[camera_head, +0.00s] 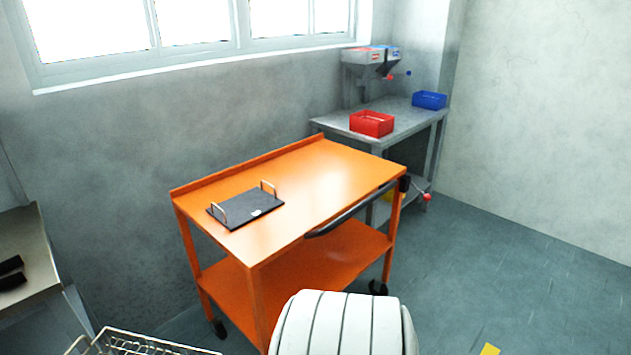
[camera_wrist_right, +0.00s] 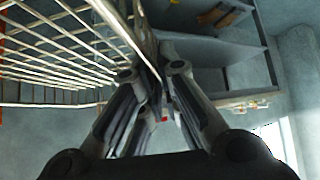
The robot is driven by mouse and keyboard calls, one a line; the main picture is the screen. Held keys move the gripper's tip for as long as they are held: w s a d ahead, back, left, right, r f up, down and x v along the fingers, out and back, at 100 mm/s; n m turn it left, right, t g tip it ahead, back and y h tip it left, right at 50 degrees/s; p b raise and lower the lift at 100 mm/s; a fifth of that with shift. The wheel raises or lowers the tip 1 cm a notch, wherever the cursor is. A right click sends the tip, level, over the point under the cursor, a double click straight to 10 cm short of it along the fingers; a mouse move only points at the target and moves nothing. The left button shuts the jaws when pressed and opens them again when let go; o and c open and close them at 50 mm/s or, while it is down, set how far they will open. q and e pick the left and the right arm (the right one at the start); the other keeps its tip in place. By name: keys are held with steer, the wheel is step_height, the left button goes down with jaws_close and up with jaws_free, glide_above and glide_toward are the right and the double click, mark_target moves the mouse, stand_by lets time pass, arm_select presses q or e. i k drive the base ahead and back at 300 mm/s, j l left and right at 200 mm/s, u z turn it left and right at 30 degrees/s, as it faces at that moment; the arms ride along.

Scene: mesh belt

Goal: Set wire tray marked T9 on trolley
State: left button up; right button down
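A wire tray (camera_head: 130,344) shows at the bottom left of the head view, mostly cut off by the frame edge. In the right wrist view its wire mesh (camera_wrist_right: 60,50) fills the upper left. My right gripper (camera_wrist_right: 154,76) has its fingers on either side of the tray's edge and appears shut on it. No T9 mark is visible. The orange trolley (camera_head: 316,180) stands mid-view, apart from the tray, with an upper and a lower shelf. My left gripper is in neither view.
A black plate with two handles (camera_head: 247,208) lies on the trolley's left top; the right part of the top is clear. A grey bench (camera_head: 400,113) behind holds a red bin (camera_head: 372,123) and a blue bin (camera_head: 429,99). Another bench (camera_head: 30,240) is at left.

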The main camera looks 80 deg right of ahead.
mark_target(322, 170)
steer(key=z, duration=2.9)
steer(key=i+l+z, duration=0.1)
steer(key=z, duration=0.35)
steer(key=i+z, duration=0.15)
steer(key=z, duration=0.3)
steer(key=i+z, duration=0.15)
steer(key=z, duration=0.3)
steer(key=i+j, duration=0.2)
steer(key=i, duration=0.3)
steer(key=i+j, duration=0.15)
steer(key=i, duration=0.3)
steer(key=i+j, duration=0.2)
steer(key=i, duration=0.3)
steer(key=i+u, duration=0.15)
steer(key=u, duration=0.25)
steer(key=i+l+u, duration=0.1)
steer(key=u, duration=0.25)
steer(key=i+l+u, duration=0.1)
steer(key=i+u, duration=0.15)
steer(key=u, duration=0.15)
